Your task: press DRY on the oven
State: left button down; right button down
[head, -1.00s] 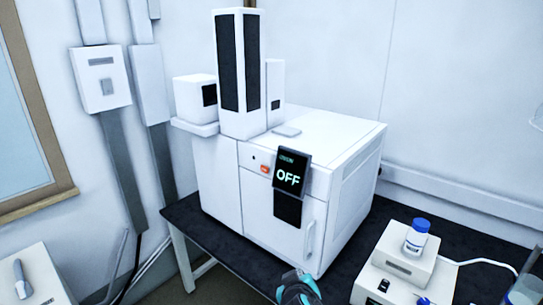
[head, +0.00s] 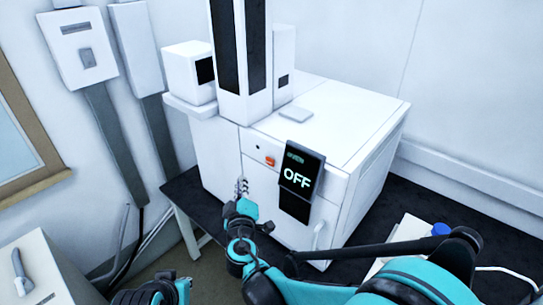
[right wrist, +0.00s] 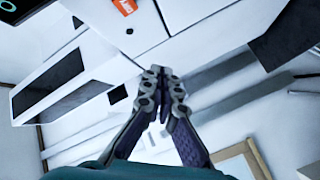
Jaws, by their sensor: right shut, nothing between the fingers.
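The oven (head: 325,130) is a large white cabinet on a dark bench, its tilted black display (head: 299,176) reading OFF. A small orange button (head: 270,161) sits on its front, left of the display. The button also shows at the top edge of the right wrist view (right wrist: 124,5), its lettering too small to read surely. My right gripper (head: 242,187) is shut and empty, in front of the oven, below and left of the button in the head view. Its closed fingertips (right wrist: 163,80) show apart from the button in the wrist view. My left gripper's fingers are out of view.
A white tower with dark panels (head: 241,60) and a small white box (head: 189,72) stand at the oven's upper left. A blue-capped bottle (head: 440,229) is partly hidden behind my right arm. A grey wall box (head: 82,48) is at left.

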aim_at(270, 162)
jog(key=shift+s, duration=0.15)
jog(key=w+d, duration=0.6)
jog(key=shift+w+d, duration=0.15)
jog(key=shift+w, duration=0.05)
jog(key=shift+w+d, duration=0.1)
dwell(1.6)
jog(key=shift+w+d, duration=0.2)
jog(key=shift+w+d, duration=0.25)
jog(key=shift+d, duration=0.05)
dwell(0.8)
jog(key=shift+s+a, duration=0.6)
